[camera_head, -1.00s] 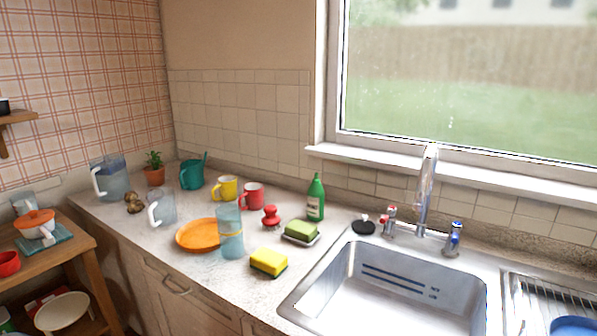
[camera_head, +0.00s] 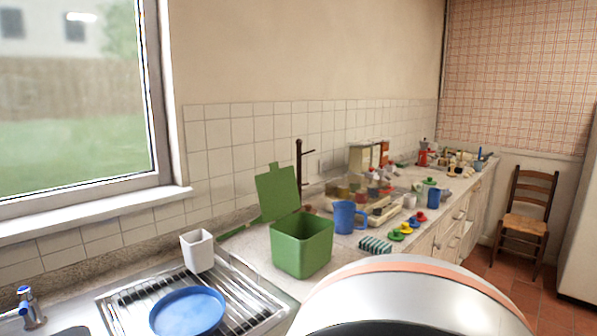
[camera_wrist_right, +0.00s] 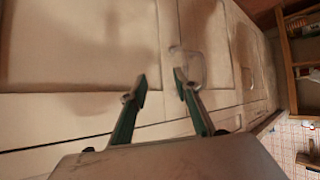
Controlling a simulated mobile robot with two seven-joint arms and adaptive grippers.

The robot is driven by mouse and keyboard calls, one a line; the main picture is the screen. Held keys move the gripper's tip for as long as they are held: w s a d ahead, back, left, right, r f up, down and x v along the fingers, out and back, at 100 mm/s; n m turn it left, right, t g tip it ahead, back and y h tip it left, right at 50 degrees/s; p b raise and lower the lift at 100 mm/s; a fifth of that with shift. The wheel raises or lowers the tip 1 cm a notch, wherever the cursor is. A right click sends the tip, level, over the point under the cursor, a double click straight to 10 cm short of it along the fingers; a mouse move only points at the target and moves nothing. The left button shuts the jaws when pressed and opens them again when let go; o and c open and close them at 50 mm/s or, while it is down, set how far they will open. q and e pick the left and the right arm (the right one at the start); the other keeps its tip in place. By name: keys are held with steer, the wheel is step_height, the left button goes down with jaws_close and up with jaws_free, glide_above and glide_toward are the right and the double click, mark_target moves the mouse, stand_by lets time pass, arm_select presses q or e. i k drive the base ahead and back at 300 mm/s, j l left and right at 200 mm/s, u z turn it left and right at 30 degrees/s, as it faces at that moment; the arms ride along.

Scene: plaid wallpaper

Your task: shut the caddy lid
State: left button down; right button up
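The green caddy (camera_head: 302,246) stands on the counter just right of the drainer, in the middle of the head view. Its green lid (camera_head: 278,191) is open and stands up behind the box, leaning slightly back. My right gripper (camera_wrist_right: 160,80) shows in the right wrist view with its two fingers apart and nothing between them. It is in front of pale cupboard doors, away from the caddy. My left gripper is not in the head view.
A white cup (camera_head: 197,250) and a blue plate (camera_head: 187,311) are on the drainer left of the caddy. A blue mug (camera_head: 344,217) and a striped cloth (camera_head: 375,245) lie to its right. A rounded part of my own body fills the bottom of the head view.

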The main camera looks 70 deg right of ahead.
mark_target(277, 188)
steer(key=z, duration=0.4)
steer(key=l+z, duration=0.15)
steer(key=z, duration=0.7)
steer(key=i+l, duration=0.1)
steer(key=l, duration=0.4)
steer(key=i+l, duration=0.1)
steer(key=l, duration=0.45)
